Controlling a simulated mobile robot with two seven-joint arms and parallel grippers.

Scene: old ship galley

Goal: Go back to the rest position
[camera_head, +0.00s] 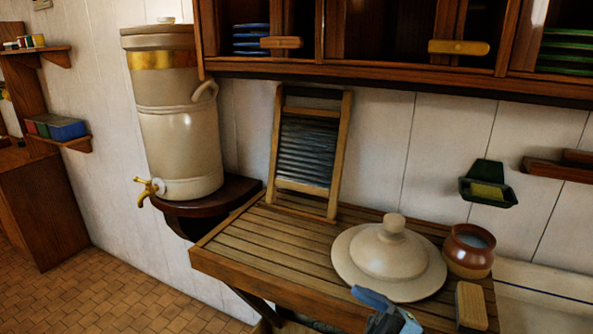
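One blue-grey gripper (387,308) of mine shows at the bottom edge, right of centre, and I take it to be my right one. It is in front of the draining board's near edge, just below a cream stoneware lid (357,262) in the picture. Only its tip part shows, and I see nothing clearly held in it. Whether its fingers are open or shut is unclear. My other gripper is out of view. The lid lies knob up on the slatted wooden draining board (238,250).
A brown jar (468,258) and a brush (470,305) stand right of the lid. A washboard (308,150) leans on the wall. A stoneware urn (178,125) with a brass tap stands on a corner shelf. Cupboards (400,70) hang above. The tiled floor (130,300) is clear at lower left.

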